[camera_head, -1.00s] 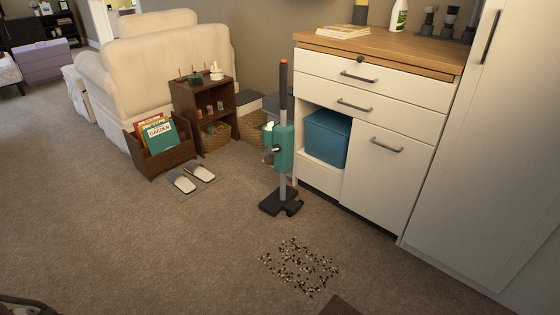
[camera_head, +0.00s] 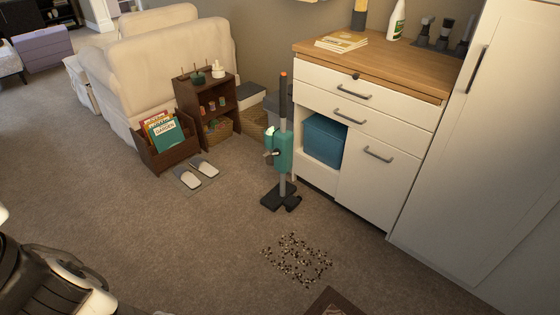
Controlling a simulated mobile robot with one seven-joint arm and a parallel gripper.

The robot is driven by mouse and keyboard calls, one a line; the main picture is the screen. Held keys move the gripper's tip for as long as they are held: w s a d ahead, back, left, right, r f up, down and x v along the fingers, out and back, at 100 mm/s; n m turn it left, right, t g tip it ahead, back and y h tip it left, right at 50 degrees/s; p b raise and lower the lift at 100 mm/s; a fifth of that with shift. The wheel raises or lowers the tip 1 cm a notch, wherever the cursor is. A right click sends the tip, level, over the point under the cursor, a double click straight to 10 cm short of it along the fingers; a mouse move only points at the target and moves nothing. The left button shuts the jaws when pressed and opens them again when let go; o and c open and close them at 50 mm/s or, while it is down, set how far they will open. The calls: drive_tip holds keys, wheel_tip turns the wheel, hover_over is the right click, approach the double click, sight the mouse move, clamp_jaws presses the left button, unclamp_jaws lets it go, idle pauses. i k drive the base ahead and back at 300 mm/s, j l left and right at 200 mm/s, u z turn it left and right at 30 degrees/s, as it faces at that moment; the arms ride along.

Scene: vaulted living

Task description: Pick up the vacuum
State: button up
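The vacuum (camera_head: 282,149) is an upright stick cleaner with a teal body, a grey tube, a dark handle with an orange tip and a black floor head. It stands upright on the carpet, just left of the white cabinet's front. My arm shows as a dark and white part at the lower left, well apart from the vacuum. My gripper's fingers are not in view.
Dark and pale debris (camera_head: 297,259) lies on the carpet in front of the vacuum. The white cabinet (camera_head: 374,181) stands at right. A magazine rack (camera_head: 168,160), slippers (camera_head: 203,167) and a brown shelf (camera_head: 207,108) are at left. The carpet at centre left is clear.

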sight(282, 138)
drive_tip(key=i+l, duration=0.25)
drive_tip(key=i, duration=0.3)
drive_tip(key=i+l+u, duration=0.15)
drive_tip(key=i, duration=0.35)
drive_tip(key=i+l, duration=0.45)
drive_tip(key=i+l+u, duration=0.15)
drive_tip(key=i+l, duration=0.15)
drive_tip(key=i, duration=0.3)
